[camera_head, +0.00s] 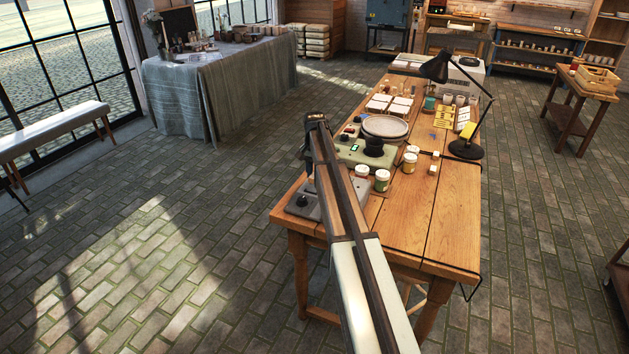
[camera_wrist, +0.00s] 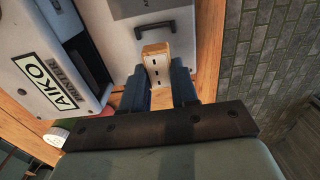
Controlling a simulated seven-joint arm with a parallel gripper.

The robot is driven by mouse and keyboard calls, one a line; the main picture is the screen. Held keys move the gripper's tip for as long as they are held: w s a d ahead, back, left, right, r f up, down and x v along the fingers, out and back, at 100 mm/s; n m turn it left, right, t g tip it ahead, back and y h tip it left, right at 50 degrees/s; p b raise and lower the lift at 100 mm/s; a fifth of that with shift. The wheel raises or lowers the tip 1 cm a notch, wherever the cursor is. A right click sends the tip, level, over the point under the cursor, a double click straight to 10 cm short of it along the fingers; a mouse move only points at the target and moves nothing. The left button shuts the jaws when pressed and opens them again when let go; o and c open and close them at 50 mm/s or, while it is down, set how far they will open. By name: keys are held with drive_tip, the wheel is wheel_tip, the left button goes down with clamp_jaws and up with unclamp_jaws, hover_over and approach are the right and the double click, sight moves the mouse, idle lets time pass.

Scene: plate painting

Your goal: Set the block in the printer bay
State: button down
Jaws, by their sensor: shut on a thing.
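My gripper (camera_wrist: 159,90) shows in the wrist view, with its two dark fingers on either side of a small wooden block (camera_wrist: 157,66). It is shut on the block, whose pale face has several small dark marks. I cannot tell whether that gap is the printer bay. Just beyond the block is a grey panel (camera_wrist: 127,34) with a black handle. In the head view my arm hides the fingers and the block.
A grey unit (camera_head: 302,204) lies by the near left edge. The table's near right part is bare.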

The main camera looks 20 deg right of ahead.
drive_tip(key=shift+f, duration=1.65)
drive_tip(key=shift+f, duration=0.15)
drive_tip(key=c, duration=0.9)
unclamp_jaws()
drive_tip(key=shift+o, duration=0.2)
wheel_tip(320, 180, up, 12)
drive_tip(key=shift+r, duration=0.2)
drive_tip(key=shift+a, duration=0.1)
